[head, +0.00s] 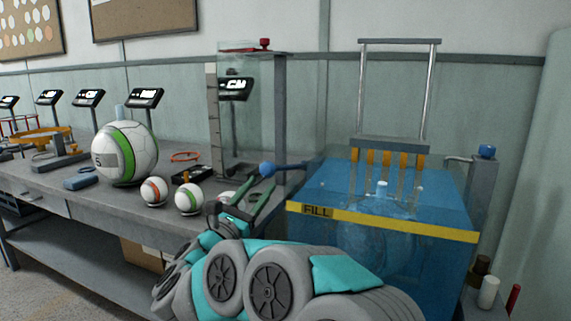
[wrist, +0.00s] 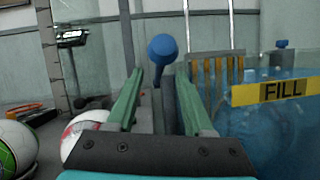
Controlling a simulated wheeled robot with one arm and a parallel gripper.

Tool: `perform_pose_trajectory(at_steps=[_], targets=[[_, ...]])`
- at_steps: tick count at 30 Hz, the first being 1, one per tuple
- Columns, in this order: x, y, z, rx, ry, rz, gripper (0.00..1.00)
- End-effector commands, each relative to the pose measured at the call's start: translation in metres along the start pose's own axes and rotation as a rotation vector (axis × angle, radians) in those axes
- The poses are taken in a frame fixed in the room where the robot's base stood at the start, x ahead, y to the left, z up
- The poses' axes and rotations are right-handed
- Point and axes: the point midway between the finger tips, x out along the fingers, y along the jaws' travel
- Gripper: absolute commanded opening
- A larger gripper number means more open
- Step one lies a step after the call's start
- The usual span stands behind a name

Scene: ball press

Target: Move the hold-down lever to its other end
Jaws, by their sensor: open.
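A lever with a blue ball knob (head: 267,169) stands out at the left side of the blue water tank, with a short dark rod running right from the knob. In the wrist view the knob (wrist: 162,48) shows straight ahead, just past and above the fingertips. My gripper (head: 264,180) is open, its two green fingers pointing at the knob from the front. In the wrist view the gap between the fingers (wrist: 160,76) holds nothing that I can tell is gripped. Whether a finger touches the lever cannot be told.
The blue tank (head: 400,270) with a yellow FILL band (head: 380,222) is right of my arm. A metal press frame (head: 390,143) with orange-topped rods stands over it. Left on the bench (head: 75,195) are a large green-striped ball (head: 140,167), smaller balls (head: 189,198) and a clear column (head: 235,120).

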Motion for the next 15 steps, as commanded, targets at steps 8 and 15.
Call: perform_pose_trajectory(at_steps=[8,15], targets=[[0.025,-0.003,0.001,0.006,-0.007,-0.012,0.52],[0.061,-0.002,0.0,0.005,-0.005,-0.01,0.52]])
